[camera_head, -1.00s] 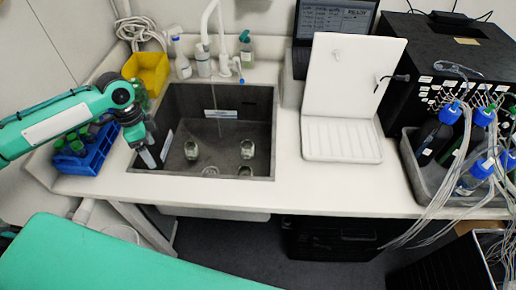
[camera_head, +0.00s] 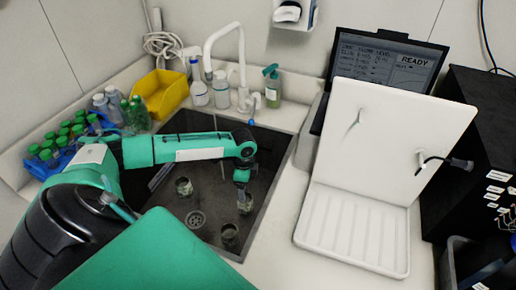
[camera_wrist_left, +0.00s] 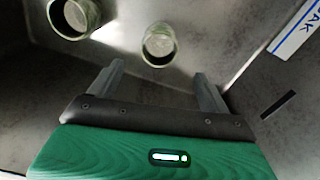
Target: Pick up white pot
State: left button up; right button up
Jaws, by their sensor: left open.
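No plainly white pot stands out in these views. Small, open-topped pale glass pots stand in the dark sink (camera_head: 222,138). In the head view one pot (camera_head: 184,187) is at the left, one (camera_head: 230,235) is near the front, and one (camera_head: 246,205) is right under my left gripper (camera_head: 242,198). In the left wrist view, one pot (camera_wrist_left: 159,45) shows just beyond my open, empty fingers (camera_wrist_left: 158,72), and another (camera_wrist_left: 74,17) is at the upper left. Neither is between the fingers. My right gripper is not in view.
The sink walls and tall white faucet (camera_head: 207,48) bound the space. A yellow bin (camera_head: 160,94), white bottles (camera_head: 199,94) and a green bottle (camera_head: 272,88) stand behind.

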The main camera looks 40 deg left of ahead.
pick_arm(q)
send_near(245, 202)
jog(key=s+d, duration=0.2)
notch_tip(245, 202, down, 2)
jog(key=shift+w+f+p, duration=0.1)
jog(key=shift+f+p, duration=0.1)
jog(key=shift+p, duration=0.35)
notch_tip(245, 202, down, 3)
jog(key=shift+a+f+p, duration=0.1)
jog(key=shift+f+p, duration=0.1)
jog(key=shift+p, duration=0.25)
jog(key=shift+f, duration=0.7)
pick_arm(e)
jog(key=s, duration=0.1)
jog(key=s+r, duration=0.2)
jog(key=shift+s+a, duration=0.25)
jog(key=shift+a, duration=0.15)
pick_arm(q)
jog(key=shift+c, duration=0.4)
jog(key=c, duration=1)
jog(key=shift+c, duration=0.2)
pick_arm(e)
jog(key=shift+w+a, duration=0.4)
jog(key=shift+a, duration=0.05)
